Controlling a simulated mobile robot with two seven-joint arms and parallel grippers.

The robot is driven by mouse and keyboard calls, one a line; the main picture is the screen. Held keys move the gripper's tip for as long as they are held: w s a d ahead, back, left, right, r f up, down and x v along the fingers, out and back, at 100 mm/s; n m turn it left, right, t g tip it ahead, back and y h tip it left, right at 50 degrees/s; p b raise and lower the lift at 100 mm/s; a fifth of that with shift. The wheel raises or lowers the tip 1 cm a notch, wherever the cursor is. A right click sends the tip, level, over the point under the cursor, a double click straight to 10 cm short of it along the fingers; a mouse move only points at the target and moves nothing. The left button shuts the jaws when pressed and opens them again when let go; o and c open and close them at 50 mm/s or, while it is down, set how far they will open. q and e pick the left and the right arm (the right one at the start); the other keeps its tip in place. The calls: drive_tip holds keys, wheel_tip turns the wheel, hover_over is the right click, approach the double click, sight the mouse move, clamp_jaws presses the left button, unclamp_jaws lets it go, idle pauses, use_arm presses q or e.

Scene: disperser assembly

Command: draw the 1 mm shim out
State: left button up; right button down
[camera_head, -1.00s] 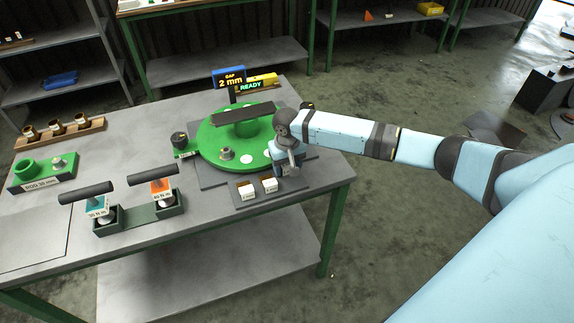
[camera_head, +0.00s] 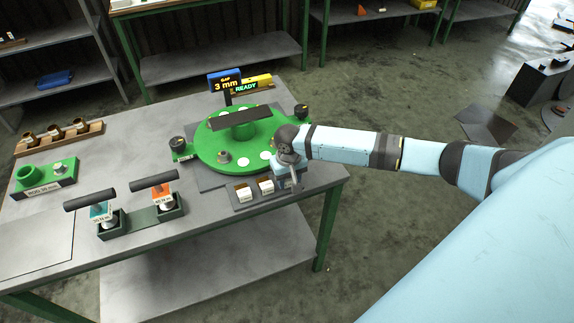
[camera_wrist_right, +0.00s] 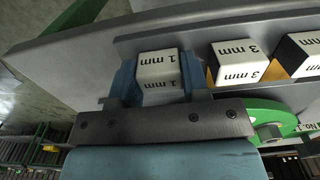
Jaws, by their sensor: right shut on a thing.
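My right gripper (camera_wrist_right: 158,82) is shut on the white block marked 1 mm (camera_wrist_right: 158,66), with a blue finger on each side of it. In the head view the right gripper (camera_head: 292,178) points down at the right end of the shim tray (camera_head: 262,202) and hides the 1 mm shim. I cannot tell whether the shim's lower end is still in its slot. A white block marked 3 mm (camera_wrist_right: 238,62) stands beside it in the wrist view, and another white block (camera_wrist_right: 303,52) stands beyond that. My left gripper is not in view.
A green round fixture (camera_head: 207,150) with a dark bar (camera_head: 240,118) stands just behind the tray. The display (camera_head: 226,82) reads 3 mm and READY. Two T-handled tools (camera_head: 103,212) (camera_head: 160,190) stand in a holder at the left. The table's right edge is close to the gripper.

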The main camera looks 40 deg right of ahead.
sight(289, 179)
drive_tip(key=shift+s+a+f, duration=0.1)
drive_tip(key=shift+s, duration=0.1)
drive_tip(key=c, duration=0.6)
unclamp_jaws()
drive_tip(key=shift+r, duration=0.4)
wheel_tip(289, 179, up, 13)
drive_tip(key=shift+r, duration=0.15)
